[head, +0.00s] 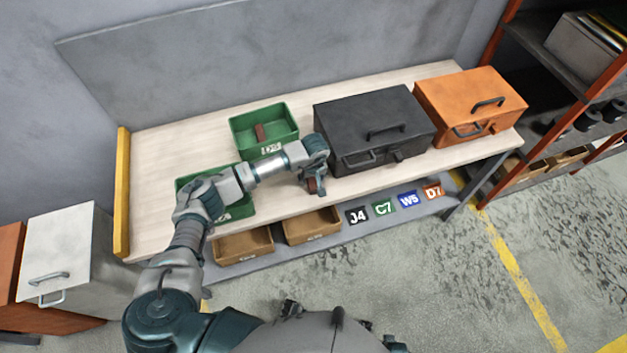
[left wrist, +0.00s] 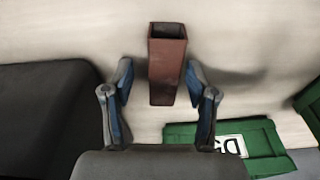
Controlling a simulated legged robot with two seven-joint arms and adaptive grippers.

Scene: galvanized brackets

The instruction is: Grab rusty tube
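The rusty tube (left wrist: 167,75) is a reddish-brown, square, hollow piece on the pale tabletop in the left wrist view. My left gripper (left wrist: 158,66) is open, with one blue-grey finger on each side of the tube. A gap shows between the left-hand finger and the tube; the other finger is closer to it. In the head view my left gripper (head: 314,186) is over the front edge area of the bench, in front of the black box, and mostly hides the tube (head: 317,186). My right gripper is not in view.
A black box (head: 372,120) and an orange box (head: 470,92) stand right on the bench (head: 190,140). A green bin (head: 239,138) behind my arm holds a reddish-brown piece (head: 260,132). Another green bin (head: 243,207) is partly under my arm. Cardboard bins (head: 312,238) sit on the lower shelf.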

